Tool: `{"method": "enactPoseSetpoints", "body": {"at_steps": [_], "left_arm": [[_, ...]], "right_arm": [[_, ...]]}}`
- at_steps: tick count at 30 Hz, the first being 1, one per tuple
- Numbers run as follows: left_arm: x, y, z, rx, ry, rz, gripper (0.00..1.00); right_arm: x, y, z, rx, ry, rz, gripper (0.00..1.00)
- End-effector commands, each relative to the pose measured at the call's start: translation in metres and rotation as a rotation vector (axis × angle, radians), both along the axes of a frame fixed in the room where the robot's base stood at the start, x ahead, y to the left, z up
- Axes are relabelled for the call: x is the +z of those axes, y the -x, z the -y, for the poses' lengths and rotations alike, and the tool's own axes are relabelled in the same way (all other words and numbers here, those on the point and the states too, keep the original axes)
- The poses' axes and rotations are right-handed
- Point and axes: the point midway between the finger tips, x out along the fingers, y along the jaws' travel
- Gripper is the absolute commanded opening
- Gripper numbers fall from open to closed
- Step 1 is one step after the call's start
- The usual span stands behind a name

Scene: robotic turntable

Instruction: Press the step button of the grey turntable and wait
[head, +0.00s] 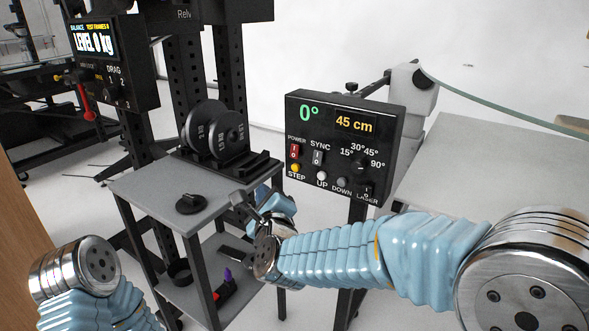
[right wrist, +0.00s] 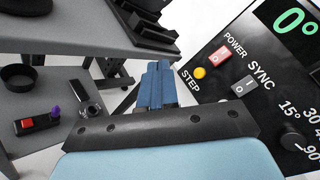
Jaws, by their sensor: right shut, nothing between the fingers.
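The turntable's control box (head: 345,140) is a black panel in the middle of the head view, showing 0° and 45 cm. Its yellow STEP button (head: 295,168) is at the lower left, below the red POWER switch (head: 292,153). In the right wrist view the STEP button (right wrist: 199,73) is right of my fingertips. My right gripper (head: 262,192) is shut and empty, left of and below the box. Its blue fingers (right wrist: 158,68) show together in the wrist view, apart from the button. My left gripper is out of view; only my left arm shows.
A light grey tabletop (head: 480,160) is at right. Another panel (head: 110,60) hangs upper left.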

Motion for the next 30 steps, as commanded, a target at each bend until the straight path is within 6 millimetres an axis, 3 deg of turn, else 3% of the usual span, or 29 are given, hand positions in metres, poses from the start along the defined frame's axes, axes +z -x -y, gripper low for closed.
{"method": "enactPoseSetpoints", "body": {"at_steps": [8,20,30], "left_arm": [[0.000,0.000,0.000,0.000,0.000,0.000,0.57],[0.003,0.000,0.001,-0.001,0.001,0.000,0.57],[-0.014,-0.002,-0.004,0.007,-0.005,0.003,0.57]], "right_arm": [[0.000,-0.006,0.004,0.000,0.001,-0.001,0.00],[0.000,-0.049,0.036,0.000,0.004,0.000,0.00],[-0.002,-0.070,0.051,0.001,0.002,-0.002,0.00]]}}
